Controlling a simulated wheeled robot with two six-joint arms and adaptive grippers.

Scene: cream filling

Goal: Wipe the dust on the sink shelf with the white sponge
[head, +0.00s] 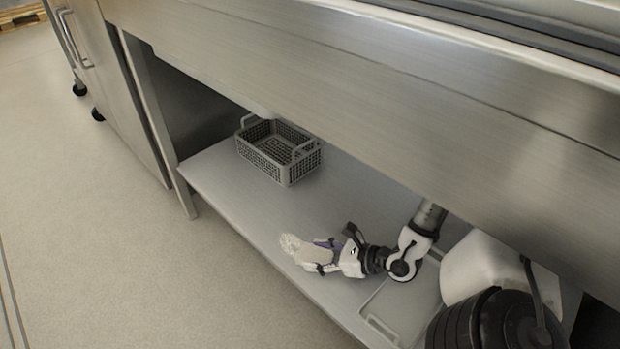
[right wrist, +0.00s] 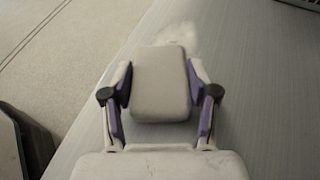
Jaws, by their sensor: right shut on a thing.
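The white sponge (right wrist: 160,84) shows in the right wrist view as a pale rounded block between the two fingers. My right gripper (head: 321,256) is shut on it, low over the grey metal sink shelf (head: 235,190). In the head view the sponge (head: 312,254) is small and partly covered by the fingers. A whitish dust patch (head: 290,242) lies near the shelf's front edge, just beyond the sponge's tip. It also shows above the sponge in the right wrist view (right wrist: 182,33). I cannot tell whether the sponge touches the shelf. My left gripper is not in view.
A grey perforated basket (head: 288,172) with handles stands further left on the shelf. A flat grey tray (head: 377,324) lies at the lower right. The steel counter front (head: 400,110) overhangs the shelf. The shelf between basket and gripper is clear; open floor (head: 110,230) lies in front.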

